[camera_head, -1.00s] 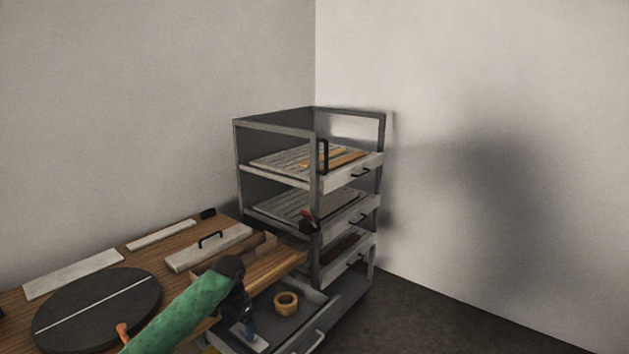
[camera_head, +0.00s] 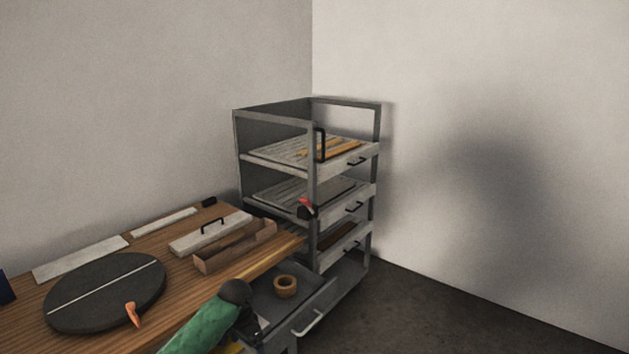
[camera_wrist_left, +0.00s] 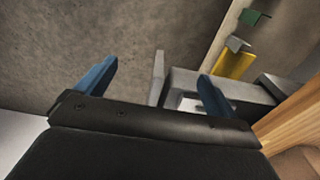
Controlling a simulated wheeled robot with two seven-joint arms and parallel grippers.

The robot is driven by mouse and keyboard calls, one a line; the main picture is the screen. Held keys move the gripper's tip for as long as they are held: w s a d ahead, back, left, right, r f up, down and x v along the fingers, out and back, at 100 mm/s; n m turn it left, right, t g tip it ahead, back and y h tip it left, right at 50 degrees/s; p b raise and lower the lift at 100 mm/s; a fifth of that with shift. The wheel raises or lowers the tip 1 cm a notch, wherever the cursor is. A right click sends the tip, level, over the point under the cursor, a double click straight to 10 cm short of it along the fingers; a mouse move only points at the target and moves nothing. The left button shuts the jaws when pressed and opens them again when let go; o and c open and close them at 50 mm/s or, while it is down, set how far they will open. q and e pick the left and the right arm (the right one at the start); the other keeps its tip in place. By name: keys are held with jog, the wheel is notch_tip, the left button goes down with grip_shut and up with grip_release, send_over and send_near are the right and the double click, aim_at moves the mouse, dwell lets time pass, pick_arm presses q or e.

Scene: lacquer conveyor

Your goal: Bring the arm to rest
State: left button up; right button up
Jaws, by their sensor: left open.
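My left arm, in a green sleeve (camera_head: 205,325), reaches in from the bottom of the head view and ends in a dark wrist (camera_head: 236,292) beside the open bottom drawer. Its fingers are hidden in that view. In the left wrist view my left gripper (camera_wrist_left: 157,72) is open, its two blue fingers wide apart. A pale grey bar (camera_wrist_left: 157,78) shows between and beyond them, and I see nothing gripped. My right gripper is not in view.
A grey rack (camera_head: 314,190) with several trays stands in the corner. Its open bottom drawer (camera_head: 318,300) holds a wooden ring (camera_head: 285,287). The wooden bench (camera_head: 190,285) carries a black turntable (camera_head: 110,280), a handled pale block (camera_head: 210,236) and a wooden box (camera_head: 235,250).

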pick_arm(q)
jog(key=s+d+f+n+t+h, duration=0.1)
jog(key=s+d+f, duration=0.2)
jog(key=s, duration=0.7)
jog(key=s+d+f+n, duration=0.1)
jog(key=s+d+f, duration=0.15)
jog(key=s, duration=0.75)
jog(key=s+a+r+n+t, duration=0.1)
jog(key=s+a, duration=0.2)
jog(key=s, duration=0.4)
jog(key=s+a+r+n+y, duration=0.1)
jog(key=s+a+n, duration=0.1)
jog(key=s, duration=0.5)
jog(key=s+a+r+n+t, duration=0.1)
jog(key=s+a, duration=0.2)
jog(key=s, duration=0.4)
jog(key=s+d+f+g, duration=0.1)
jog(key=s+d+f, duration=0.1)
jog(key=f, duration=1.5)
jog(key=s+d+f+g, duration=0.1)
jog(key=d+f, duration=0.1)
jog(key=f, duration=1.5)
jog(key=shift+s+d+f, duration=0.25)
jog(key=shift+s+f, duration=0.1)
jog(key=shift+s, duration=0.05)
